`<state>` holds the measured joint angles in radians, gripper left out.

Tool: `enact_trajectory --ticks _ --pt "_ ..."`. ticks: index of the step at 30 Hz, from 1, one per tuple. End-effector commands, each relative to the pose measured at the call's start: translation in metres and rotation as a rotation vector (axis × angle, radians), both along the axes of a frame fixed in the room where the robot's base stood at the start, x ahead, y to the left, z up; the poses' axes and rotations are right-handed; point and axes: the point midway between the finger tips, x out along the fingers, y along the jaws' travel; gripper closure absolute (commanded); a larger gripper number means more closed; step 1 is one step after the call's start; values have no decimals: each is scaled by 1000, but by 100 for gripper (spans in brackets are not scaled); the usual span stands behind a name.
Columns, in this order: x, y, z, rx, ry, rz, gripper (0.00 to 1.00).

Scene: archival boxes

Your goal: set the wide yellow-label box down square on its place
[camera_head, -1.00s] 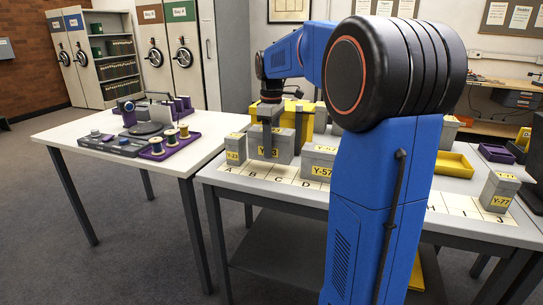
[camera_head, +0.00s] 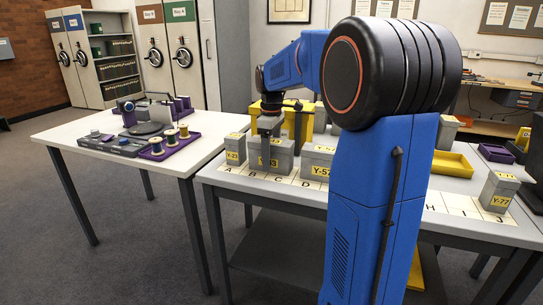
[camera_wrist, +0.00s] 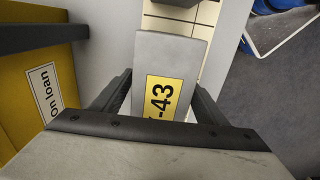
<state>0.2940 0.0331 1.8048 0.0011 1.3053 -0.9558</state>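The wide grey box with the yellow label (camera_head: 284,160) is at the strip's left part, behind the letters B and C. In the wrist view its lid label (camera_wrist: 165,98) ends in "-43". My gripper (camera_head: 265,150) comes down from above and straddles the box, one finger against its front face. In the wrist view my fingers (camera_wrist: 162,95) lie close along both sides. The box looks level and at or just above the table; its underside contact is hidden. The lettered strip (camera_head: 295,182) runs along the table's front.
A small Y-23 box (camera_head: 234,149) stands close on the left, a Y-57 box (camera_head: 318,160) close on the right. A yellow box (camera_head: 305,118), marked On loan in the wrist view (camera_wrist: 25,95), stands behind. A Y-77 box (camera_head: 499,191) is far right. My arm hides the strip's middle.

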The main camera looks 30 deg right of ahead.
Motion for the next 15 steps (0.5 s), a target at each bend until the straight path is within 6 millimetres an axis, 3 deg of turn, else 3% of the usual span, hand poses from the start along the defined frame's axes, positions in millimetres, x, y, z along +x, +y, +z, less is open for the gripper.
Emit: enact_trajectory --ticks 8,15 --pt "1 0 10 -1 -2 0 33" --pt "1 0 51 -1 -3 0 33"
